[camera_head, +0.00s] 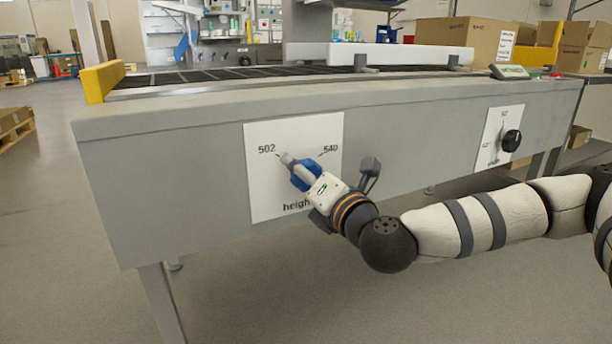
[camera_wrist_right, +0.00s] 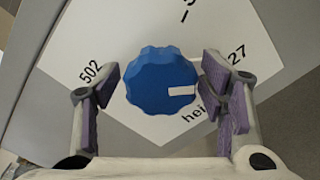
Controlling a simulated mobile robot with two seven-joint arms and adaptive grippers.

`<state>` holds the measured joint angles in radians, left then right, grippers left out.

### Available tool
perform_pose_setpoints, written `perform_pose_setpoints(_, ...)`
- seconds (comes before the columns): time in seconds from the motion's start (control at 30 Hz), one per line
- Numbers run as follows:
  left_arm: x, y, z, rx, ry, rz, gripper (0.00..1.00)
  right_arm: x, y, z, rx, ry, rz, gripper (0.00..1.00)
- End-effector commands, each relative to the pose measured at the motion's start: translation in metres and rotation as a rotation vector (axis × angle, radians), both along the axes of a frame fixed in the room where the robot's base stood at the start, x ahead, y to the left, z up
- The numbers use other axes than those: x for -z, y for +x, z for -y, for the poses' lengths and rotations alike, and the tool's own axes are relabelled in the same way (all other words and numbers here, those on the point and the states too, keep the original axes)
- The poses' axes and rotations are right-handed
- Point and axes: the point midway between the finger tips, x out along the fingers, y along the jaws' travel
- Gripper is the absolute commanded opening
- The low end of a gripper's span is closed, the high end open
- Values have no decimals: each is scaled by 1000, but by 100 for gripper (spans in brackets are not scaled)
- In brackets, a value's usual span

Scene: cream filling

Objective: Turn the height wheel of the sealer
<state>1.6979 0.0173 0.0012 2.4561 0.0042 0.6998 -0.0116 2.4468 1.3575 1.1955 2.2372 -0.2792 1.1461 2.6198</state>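The blue height wheel (camera_head: 299,183) is on a white plate (camera_head: 265,190) on the sealer's grey front panel, with labels 502 and 540 and a partly covered "heigh" word. My right gripper (camera_head: 303,172) reaches in from the right over the wheel and hides part of it. In the right wrist view, the blue wheel (camera_wrist_right: 160,82) sits between the two purple-padded fingers of my right gripper (camera_wrist_right: 160,88). The fingers are apart, with narrow gaps beside the wheel. The wheel's white mark points right. My left gripper is not in view.
A black knob (camera_head: 511,141) is on a second white plate (camera_head: 491,150) at the panel's right. A dark conveyor (camera_head: 215,76) runs along the sealer's top, with a yellow end piece (camera_head: 101,81). Cardboard boxes (camera_head: 462,37) stand behind. Floor in front is clear.

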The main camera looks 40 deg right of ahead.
Motion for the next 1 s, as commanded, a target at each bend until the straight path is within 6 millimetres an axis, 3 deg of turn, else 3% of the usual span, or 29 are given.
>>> perform_pose_setpoints(0.3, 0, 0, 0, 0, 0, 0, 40, -3, 0, 0, 0, 1, 0, 69)
perform_pose_setpoints(0.37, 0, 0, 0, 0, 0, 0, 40, -12, 0, 0, 1, 0, 2, 69)
perform_pose_setpoints(0.6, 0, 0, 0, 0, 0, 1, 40, -75, 0, -2, -6, 0, 13, 69)
perform_pose_setpoints(0.7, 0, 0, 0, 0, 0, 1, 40, -91, 0, -2, -5, -1, 8, 69)
perform_pose_setpoints(1.0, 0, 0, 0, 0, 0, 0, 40, -101, 0, -1, -2, 0, 1, 69)
